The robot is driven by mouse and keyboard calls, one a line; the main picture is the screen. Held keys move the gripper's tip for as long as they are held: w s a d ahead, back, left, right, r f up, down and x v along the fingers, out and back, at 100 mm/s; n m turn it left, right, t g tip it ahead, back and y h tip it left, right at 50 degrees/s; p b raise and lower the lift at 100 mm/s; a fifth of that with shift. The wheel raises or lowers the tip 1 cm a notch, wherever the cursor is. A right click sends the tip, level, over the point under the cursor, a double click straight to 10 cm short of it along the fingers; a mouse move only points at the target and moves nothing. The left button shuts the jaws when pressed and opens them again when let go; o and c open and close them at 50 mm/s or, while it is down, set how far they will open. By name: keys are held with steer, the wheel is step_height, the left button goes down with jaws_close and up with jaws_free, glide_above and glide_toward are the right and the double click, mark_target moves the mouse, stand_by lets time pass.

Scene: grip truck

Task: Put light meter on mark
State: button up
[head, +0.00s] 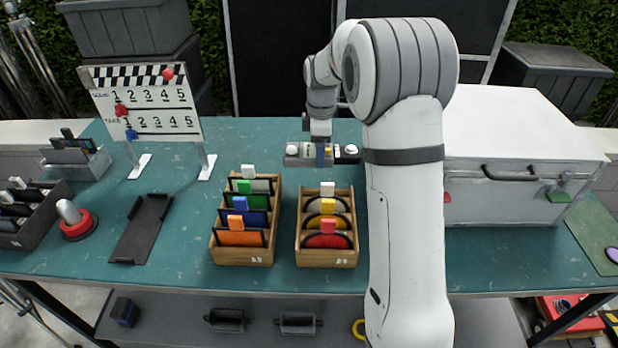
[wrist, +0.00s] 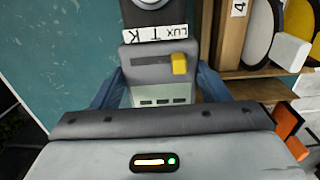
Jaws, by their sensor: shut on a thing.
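The light meter (wrist: 160,68) is a grey body with a "LUX T K" label, a yellow button and a round end at the top of the wrist view. My gripper (wrist: 158,92) is shut on it, with a blue finger on each side. In the head view my gripper (head: 322,156) is over the back middle of the table, and the meter's pale dome (head: 350,149) shows to its right. I cannot tell how high the meter is held. I cannot make out the mark for certain; my arm hides part of the table.
Two wooden racks of coloured filters (head: 240,258) (head: 328,262) stand in front of my gripper. A clapper slate (head: 145,105), a dark empty tray (head: 143,230) and a red-based lamp (head: 77,226) are left. A large white case (head: 520,180) is right.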

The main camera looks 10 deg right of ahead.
step_height(320, 180, down, 6)
steer(key=shift+w+d+f, duration=0.1)
steer(key=shift+w+f, duration=0.05)
steer(key=shift+f, duration=0.1)
steer(key=shift+f+p, duration=0.45)
steer(key=shift+f, duration=1.6)
steer(key=shift+f, duration=0.1)
steer(key=o, duration=0.8)
steer(key=shift+f, duration=0.15)
steer(key=shift+o, duration=1.2)
